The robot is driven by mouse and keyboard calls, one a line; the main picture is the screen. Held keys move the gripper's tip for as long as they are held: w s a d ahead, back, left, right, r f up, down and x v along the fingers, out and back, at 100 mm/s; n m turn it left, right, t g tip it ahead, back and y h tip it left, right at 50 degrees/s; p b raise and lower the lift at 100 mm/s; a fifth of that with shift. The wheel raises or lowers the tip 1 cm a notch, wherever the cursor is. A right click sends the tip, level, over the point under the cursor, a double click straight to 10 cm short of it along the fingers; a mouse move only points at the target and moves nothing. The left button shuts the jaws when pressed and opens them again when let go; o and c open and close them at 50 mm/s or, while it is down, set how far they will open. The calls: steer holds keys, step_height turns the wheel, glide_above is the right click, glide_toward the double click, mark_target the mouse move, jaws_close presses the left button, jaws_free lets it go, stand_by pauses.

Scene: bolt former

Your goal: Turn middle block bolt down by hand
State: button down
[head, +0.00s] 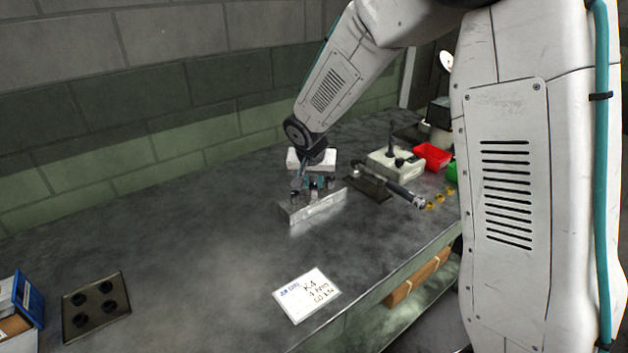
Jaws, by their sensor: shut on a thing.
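A metal block (318,207) sits on the grey bench near the middle of the head view. Several dark bolt heads stand in a row along its top, one of them at the block's left end (295,196). My gripper (316,186) reaches down from above onto the middle of that row. Its fingers are shut on the middle bolt, as far as this small view shows. The bolt's thread and how deep it sits are hidden.
A torque-wrench-like tool (397,190) lies right of the block, near a pale box (393,165) with a knob. A red bin (432,156) stands behind. A white card (306,295) and a dark plate with holes (96,306) lie in front.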

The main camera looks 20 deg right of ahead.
steer(key=m, duration=0.2)
steer(key=m+g+h, duration=0.1)
steer(key=m, duration=0.2)
steer(key=shift+w+a+m+h, duration=0.2)
steer(key=shift+a+m+h, duration=0.05)
steer(key=shift+m+h, duration=0.05)
steer(key=m+g, duration=0.1)
steer(key=m, duration=0.1)
steer(key=m+g, duration=0.1)
steer(key=m, duration=0.2)
steer(key=shift+w+h, duration=0.2)
steer(key=shift+h, duration=0.2)
steer(key=shift+m+g, duration=0.3)
steer(key=shift+m, duration=0.1)
steer(key=c, duration=1.2)
jaws_free()
steer(key=shift+a, duration=0.1)
steer(key=shift+c, duration=0.2)
steer(key=v, duration=0.7)
steer(key=shift+r, duration=0.4)
steer(key=shift+a, duration=0.15)
